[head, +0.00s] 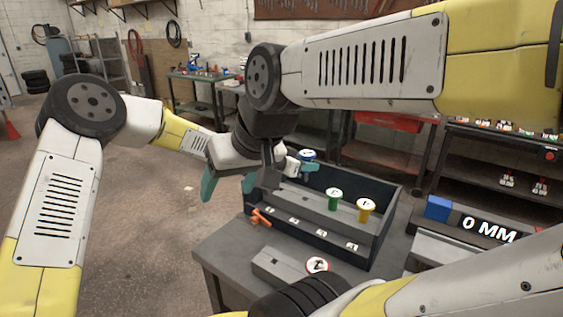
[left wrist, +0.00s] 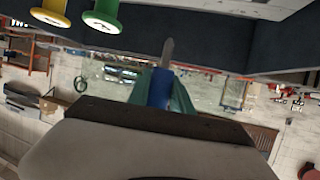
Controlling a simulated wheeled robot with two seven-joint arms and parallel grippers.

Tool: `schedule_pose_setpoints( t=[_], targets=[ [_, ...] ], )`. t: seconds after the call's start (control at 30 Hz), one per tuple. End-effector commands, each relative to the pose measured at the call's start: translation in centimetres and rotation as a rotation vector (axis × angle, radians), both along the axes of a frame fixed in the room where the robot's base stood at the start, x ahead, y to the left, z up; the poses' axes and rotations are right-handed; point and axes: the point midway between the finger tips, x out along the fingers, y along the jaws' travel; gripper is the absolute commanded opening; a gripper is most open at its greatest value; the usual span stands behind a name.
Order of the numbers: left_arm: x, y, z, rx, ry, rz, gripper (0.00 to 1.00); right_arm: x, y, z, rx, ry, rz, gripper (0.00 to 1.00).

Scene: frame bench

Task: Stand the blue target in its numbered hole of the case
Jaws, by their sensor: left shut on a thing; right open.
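The blue target (head: 308,154), with a white numbered top, shows at the back left of the dark case (head: 385,228). My left gripper (head: 304,168) is shut on it. In the left wrist view the blue target (left wrist: 158,88) sits between the teal fingers, and a grey tip extends beyond them. Its lower end is hidden in the head view, so I cannot tell whether it is in a hole. A green target (head: 334,198) and a yellow target (head: 366,210) stand upright in the case. My right gripper (head: 229,188) is open and empty, left of the case.
Small number labels line the case's front ledge. An orange item (head: 262,217) is at its front left corner. A grey block (head: 278,266) and a round white sign (head: 317,264) are in front on the bench (head: 228,257). A "0 MM" display (head: 490,229) is at right.

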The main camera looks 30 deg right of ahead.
Motion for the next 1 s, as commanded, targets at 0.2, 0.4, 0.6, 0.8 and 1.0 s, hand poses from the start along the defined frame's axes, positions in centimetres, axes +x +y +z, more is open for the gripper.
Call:
schedule_pose_setpoints(
  t=[0.2,0.4,0.6,0.8,1.0],
  targets=[
    [0.0,0.0,-1.8,0.000,0.002,0.000,0.00,0.0,0.0,0.0,0.000,0.000,0.000,0.65],
    [-0.1,0.0,-3.7,0.001,0.001,-0.001,0.00,0.0,0.0,0.0,0.000,0.000,0.000,0.65],
    [0.0,0.0,-5.0,0.000,0.001,0.000,0.00,0.0,0.0,0.0,0.000,0.000,0.000,0.65],
    [0.0,0.0,-5.5,0.000,0.000,0.000,0.00,0.0,0.0,0.0,0.000,0.000,0.000,0.65],
    [0.0,0.0,-5.5,0.000,0.000,0.000,0.00,0.0,0.0,0.0,0.000,0.000,0.000,0.65]
  ],
)
